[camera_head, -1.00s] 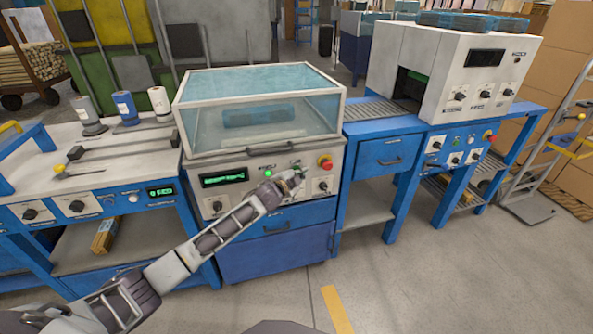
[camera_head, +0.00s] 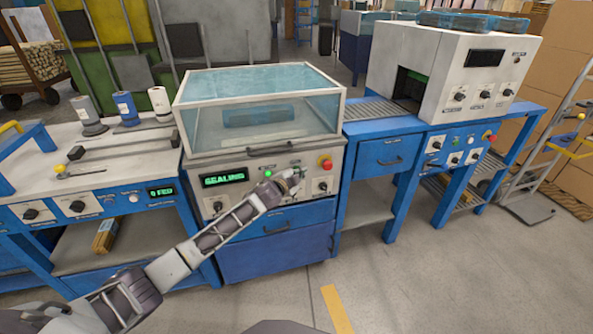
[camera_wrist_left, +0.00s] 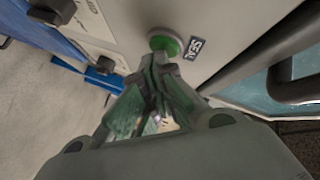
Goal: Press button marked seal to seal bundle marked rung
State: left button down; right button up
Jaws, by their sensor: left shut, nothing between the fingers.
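The sealing machine (camera_head: 300,155) in the middle has a clear hood over a white control panel. Its display (camera_head: 223,179) reads SEALING in green. The round green button (camera_wrist_left: 165,43) beside a SEAL label (camera_wrist_left: 195,48) shows in the left wrist view. My left gripper (camera_head: 296,176) is at the panel, fingers shut and empty. In the wrist view its fingertips (camera_wrist_left: 150,62) are right at the button's edge; I cannot tell whether they touch it. A bluish shape (camera_head: 258,117) shows through the hood; no rung mark is readable. My right gripper is not in view.
A red stop button (camera_head: 326,164) and black knobs sit near my gripper on the panel. A hood handle (camera_head: 268,148) runs above it. A bench with spools (camera_head: 125,107) stands left, a white tunnel machine (camera_head: 445,75) right. The floor in front is clear.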

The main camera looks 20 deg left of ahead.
pick_arm(q)
jog(key=shift+s, duration=0.1)
dwell(0.6)
jog(key=shift+s+d+p, duration=0.4)
jog(key=shift+s+p, duration=0.05)
jog(key=shift+s, duration=0.05)
jog(key=shift+s+d, duration=0.1)
jog(key=s+d, duration=0.1)
jog(key=s+p, duration=0.1)
jog(key=s+d, duration=0.1)
jog(key=s, duration=0.1)
jog(key=shift+d+p, duration=0.3)
jog(key=shift+p, duration=0.05)
dwell(0.4)
dwell(0.7)
